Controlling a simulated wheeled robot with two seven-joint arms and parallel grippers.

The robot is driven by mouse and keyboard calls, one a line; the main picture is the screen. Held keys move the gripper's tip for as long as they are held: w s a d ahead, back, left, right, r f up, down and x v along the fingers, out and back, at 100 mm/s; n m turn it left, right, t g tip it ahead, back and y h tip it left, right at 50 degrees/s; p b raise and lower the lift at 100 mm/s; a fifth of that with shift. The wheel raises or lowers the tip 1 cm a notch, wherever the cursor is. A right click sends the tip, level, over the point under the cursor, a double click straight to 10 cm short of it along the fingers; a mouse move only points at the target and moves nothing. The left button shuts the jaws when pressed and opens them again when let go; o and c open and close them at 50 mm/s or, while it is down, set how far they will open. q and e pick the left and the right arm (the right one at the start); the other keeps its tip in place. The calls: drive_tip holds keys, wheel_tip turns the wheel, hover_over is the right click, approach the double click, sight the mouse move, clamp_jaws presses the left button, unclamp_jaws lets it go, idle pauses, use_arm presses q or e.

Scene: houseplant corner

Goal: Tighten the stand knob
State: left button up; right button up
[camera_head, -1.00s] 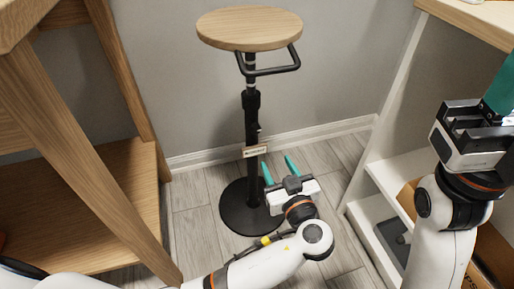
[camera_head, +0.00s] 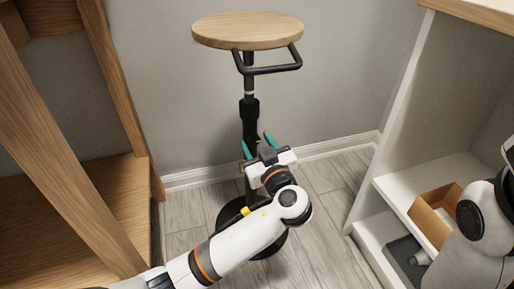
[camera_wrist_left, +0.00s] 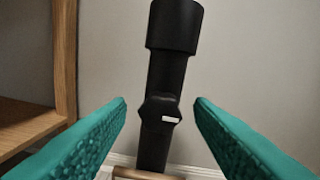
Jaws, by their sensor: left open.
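The plant stand has a round wooden top (camera_head: 248,31) and a black post (camera_head: 249,112); its dark base is partly hidden behind my left arm. In the left wrist view the post (camera_wrist_left: 171,70) rises through the middle. The stand knob (camera_wrist_left: 160,112), black with a small white mark, sits on the post just below the thicker sleeve (camera_wrist_left: 174,25). My left gripper (camera_head: 258,144) is open in front of the post. Its teal fingertips (camera_wrist_left: 160,104) are on either side of the knob, apart from it in the picture. In the head view I cannot make out the knob. My right gripper's fingers are out of view.
A wooden shelf unit (camera_head: 125,195) stands at left. A white shelf (camera_head: 405,180) at right holds a cardboard box (camera_head: 432,212). A black handle bar (camera_head: 275,69) juts out under the stand's top.

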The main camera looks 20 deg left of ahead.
use_arm(q)
drive_tip(key=shift+w+a, duration=0.15)
drive_tip(key=shift+w, duration=0.05)
drive_tip(key=c, duration=1)
